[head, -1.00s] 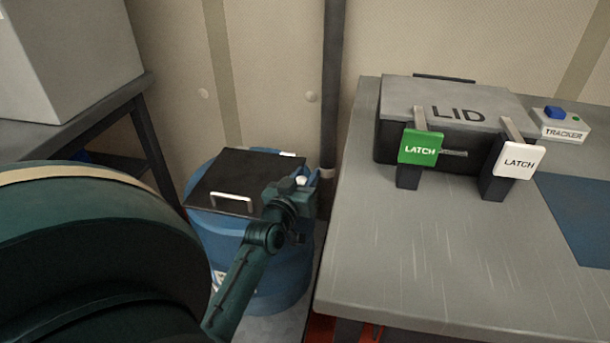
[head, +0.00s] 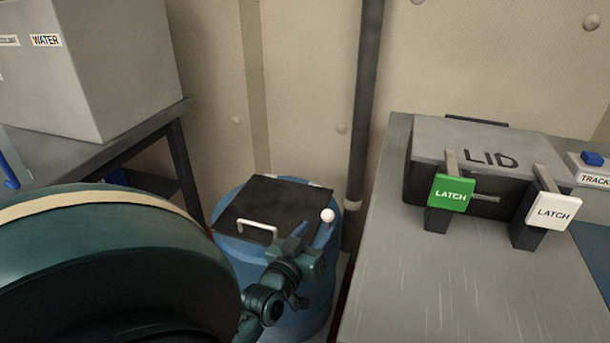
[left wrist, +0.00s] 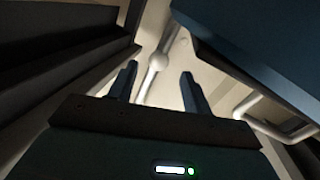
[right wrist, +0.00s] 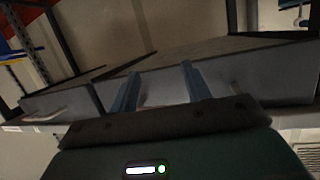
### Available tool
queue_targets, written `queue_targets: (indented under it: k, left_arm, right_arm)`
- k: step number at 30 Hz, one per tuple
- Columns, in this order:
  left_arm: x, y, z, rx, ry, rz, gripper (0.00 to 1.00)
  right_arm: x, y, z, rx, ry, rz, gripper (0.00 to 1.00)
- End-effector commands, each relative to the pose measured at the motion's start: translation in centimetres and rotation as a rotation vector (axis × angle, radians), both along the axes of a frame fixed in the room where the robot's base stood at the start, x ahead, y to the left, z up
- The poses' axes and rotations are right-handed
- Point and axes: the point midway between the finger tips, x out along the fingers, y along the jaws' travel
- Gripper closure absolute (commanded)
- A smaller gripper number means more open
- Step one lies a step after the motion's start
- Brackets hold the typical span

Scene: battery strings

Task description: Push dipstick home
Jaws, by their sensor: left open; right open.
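The dipstick shows as a white ball knob (head: 327,215) at the right edge of the black drum lid in the head view. Its shaft cannot be made out there. My left gripper (head: 311,238) is open, just below and left of the knob, apart from it as far as I can tell. In the left wrist view a pale ball on a rod (left wrist: 157,62) appears beyond and between the open fingertips (left wrist: 158,76). My right gripper (right wrist: 160,75) is open and empty in the right wrist view, outside the head view.
The blue drum (head: 232,225) has a black lid (head: 275,205) with a white handle (head: 258,229). A grey table (head: 400,290) with a latched box (head: 480,145) stands right. A wall pipe (head: 365,120) runs behind. A shelf with a WATER box (head: 110,70) is left.

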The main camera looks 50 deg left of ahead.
Motion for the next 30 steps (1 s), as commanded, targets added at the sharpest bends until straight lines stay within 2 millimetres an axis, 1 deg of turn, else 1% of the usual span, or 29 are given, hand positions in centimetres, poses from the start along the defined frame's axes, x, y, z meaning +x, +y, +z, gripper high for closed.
queue_targets:
  k: [1,3,6,9,14,26,30]
  left_arm:
    - [-1.1,-0.4,-0.1,0.0,0.004,-0.001,0.51]
    - [-2.2,-0.7,0.0,-0.001,0.004,-0.001,0.51]
    - [-3.4,-1.1,-0.1,-0.001,0.003,-0.001,0.51]
    - [-4.1,-1.3,-0.1,-0.002,0.002,0.0,0.51]
    - [-4.5,-1.5,0.0,-0.001,0.0,0.0,0.51]
    - [-4.5,-1.4,0.0,-0.001,0.0,0.0,0.51]
    - [-4.5,-1.4,0.0,-0.001,0.0,0.0,0.51]
  right_arm:
    - [-0.1,0.0,0.2,0.003,0.0,-0.002,0.52]
    - [-0.1,0.0,0.3,0.006,0.002,-0.003,0.52]
    - [-0.2,-0.1,0.3,0.01,0.003,-0.005,0.52]
    - [-0.3,-0.1,0.3,0.013,0.006,-0.007,0.52]
    - [-0.5,-0.1,0.2,0.017,0.01,-0.01,0.52]
    - [-0.5,-0.1,0.0,0.015,0.015,-0.011,0.52]
    - [-0.1,-0.1,0.2,0.018,0.005,-0.015,0.52]
